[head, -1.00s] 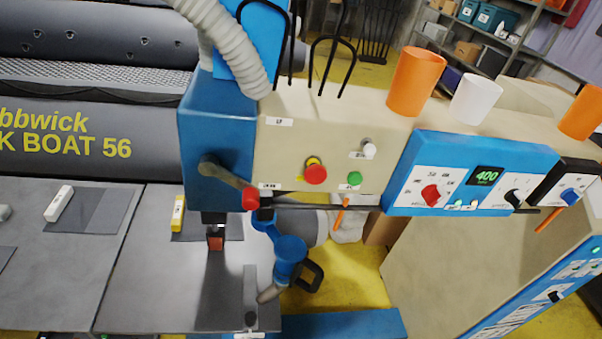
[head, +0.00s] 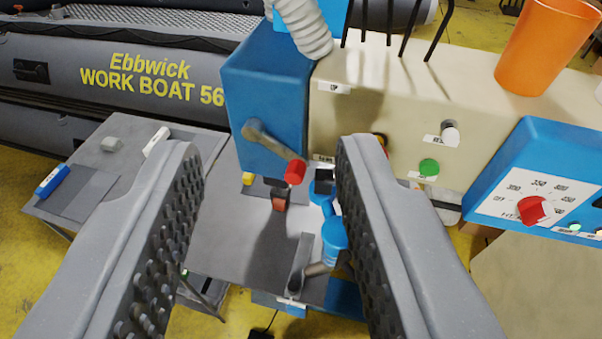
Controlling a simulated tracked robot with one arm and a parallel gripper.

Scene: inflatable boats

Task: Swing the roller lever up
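The roller lever (head: 270,140) is a grey arm with a red knob (head: 295,172) on the front of a blue machine head (head: 265,85). The lever looks farther away than the fingertips, with no contact visible. The right finger hides part of the panel.
A green button (head: 429,167) and a blue control box (head: 540,185) are to the right. An orange cup (head: 545,45) stands on top. A ribbed hose (head: 303,25) hangs above the head. Below are a grey table (head: 225,215) and a blue jointed arm (head: 334,235).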

